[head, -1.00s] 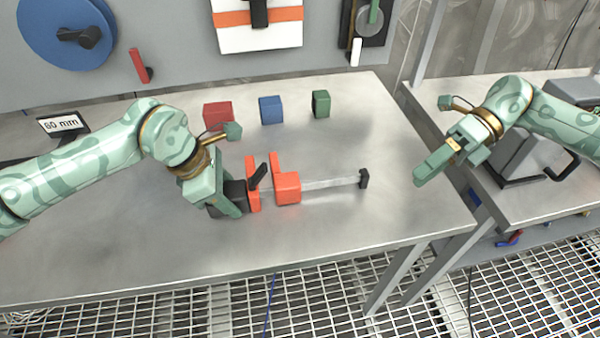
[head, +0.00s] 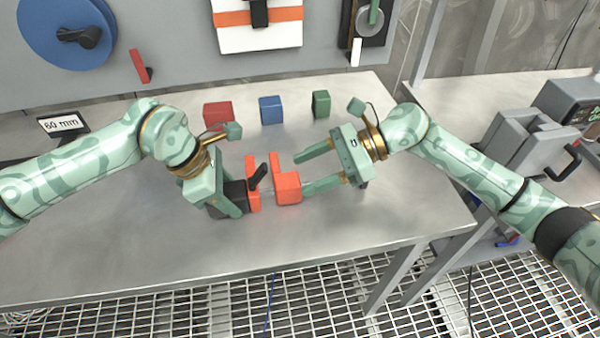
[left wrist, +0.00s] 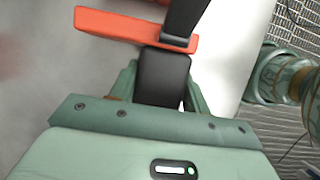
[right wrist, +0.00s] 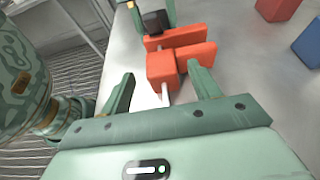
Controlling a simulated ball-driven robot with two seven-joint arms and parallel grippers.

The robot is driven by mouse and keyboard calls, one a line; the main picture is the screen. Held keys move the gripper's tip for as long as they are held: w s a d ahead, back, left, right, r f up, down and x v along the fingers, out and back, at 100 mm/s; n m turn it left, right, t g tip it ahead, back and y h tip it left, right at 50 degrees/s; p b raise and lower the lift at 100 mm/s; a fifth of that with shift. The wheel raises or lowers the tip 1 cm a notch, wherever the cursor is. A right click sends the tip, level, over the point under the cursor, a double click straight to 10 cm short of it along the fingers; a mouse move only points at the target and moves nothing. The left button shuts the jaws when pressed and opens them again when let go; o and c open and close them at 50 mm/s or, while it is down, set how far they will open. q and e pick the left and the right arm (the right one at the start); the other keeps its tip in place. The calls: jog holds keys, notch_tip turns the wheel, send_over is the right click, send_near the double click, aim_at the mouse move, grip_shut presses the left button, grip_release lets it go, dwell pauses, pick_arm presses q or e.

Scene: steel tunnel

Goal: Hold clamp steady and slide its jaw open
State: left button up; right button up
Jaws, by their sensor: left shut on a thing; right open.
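The clamp lies on the steel bench, with an orange fixed jaw (head: 252,184), an orange sliding jaw (head: 288,187) and a black lever (head: 258,175). A narrow gap separates the jaws. My left gripper (head: 226,209) is shut on the clamp's black grip (head: 233,194), which shows between its fingers in the left wrist view (left wrist: 163,78). My right gripper (head: 301,174) is open at the sliding jaw's right side. In the right wrist view, the sliding jaw (right wrist: 163,72) is ahead, between the spread fingers; contact is unclear.
A red block (head: 217,115), a blue block (head: 271,109) and a green block (head: 321,104) stand behind the clamp. A "60 mm" sign (head: 62,124) is at the left. The bench front (head: 200,260) is clear. A second bench holds a grey device (head: 525,150).

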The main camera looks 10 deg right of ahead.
jog(key=shift+x, duration=1.25)
grip_shut()
jog(key=d, duration=0.7)
jog(key=shift+d, duration=0.4)
grip_release()
